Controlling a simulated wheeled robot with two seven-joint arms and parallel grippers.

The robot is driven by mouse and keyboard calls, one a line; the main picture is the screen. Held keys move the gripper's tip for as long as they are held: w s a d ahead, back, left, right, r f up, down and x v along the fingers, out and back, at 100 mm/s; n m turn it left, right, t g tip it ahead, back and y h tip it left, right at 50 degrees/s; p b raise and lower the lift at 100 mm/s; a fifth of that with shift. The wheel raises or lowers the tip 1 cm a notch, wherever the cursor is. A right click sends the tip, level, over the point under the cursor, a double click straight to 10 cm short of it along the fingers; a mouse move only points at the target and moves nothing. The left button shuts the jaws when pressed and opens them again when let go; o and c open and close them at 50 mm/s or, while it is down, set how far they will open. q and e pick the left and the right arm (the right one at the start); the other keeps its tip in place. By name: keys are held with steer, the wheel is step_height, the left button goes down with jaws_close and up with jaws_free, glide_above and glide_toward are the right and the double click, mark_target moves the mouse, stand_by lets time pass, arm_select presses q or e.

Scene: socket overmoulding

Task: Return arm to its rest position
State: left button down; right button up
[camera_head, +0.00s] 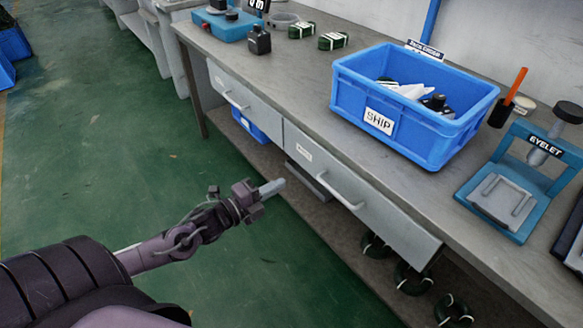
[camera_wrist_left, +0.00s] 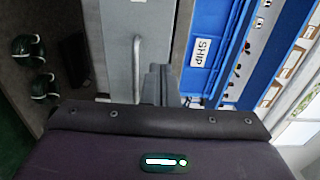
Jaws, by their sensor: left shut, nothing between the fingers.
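My left arm comes in from the lower left of the head view. Its gripper (camera_head: 272,187) is shut and empty, held over the green floor in front of the bench drawers. In the left wrist view the closed fingers (camera_wrist_left: 158,84) show beside a drawer handle in the picture; whether they touch it cannot be told there, but the head view shows them apart from it. My right gripper is in neither view.
The grey workbench (camera_head: 290,90) has two front drawers with protruding handles (camera_head: 338,188). On it stand a blue SHIP bin (camera_head: 345,95) and a blue EYELET press (camera_head: 520,225). Coiled dark cables (camera_head: 413,279) lie on the lower shelf. The green floor (camera_head: 100,150) is open at left.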

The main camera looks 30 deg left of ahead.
arm_select(q)
steer(key=s+d+f+n+g+y, duration=0.1)
steer(key=s+f+n+g+y, duration=0.2)
steer(key=f+n, duration=0.45)
steer(key=s+f+n+g+y, duration=0.3)
steer(key=f+n, duration=0.1)
steer(key=f, duration=0.6)
steer(key=s+d+f+n+g, duration=0.8)
steer(key=s+d+f+g, duration=0.3)
steer(key=s+d, duration=0.4)
steer(key=s+a+f+p, duration=0.3)
steer(key=s+p, duration=0.4)
steer(key=s, duration=0.1)
steer(key=s+a+f+t+p, duration=0.1)
steer(key=s+a+f+p, duration=0.2)
steer(key=s+p, duration=0.5)
steer(key=shift+s+a+f, duration=0.2)
steer(key=shift+s+f, duration=0.05)
steer(key=shift+s, duration=0.3)
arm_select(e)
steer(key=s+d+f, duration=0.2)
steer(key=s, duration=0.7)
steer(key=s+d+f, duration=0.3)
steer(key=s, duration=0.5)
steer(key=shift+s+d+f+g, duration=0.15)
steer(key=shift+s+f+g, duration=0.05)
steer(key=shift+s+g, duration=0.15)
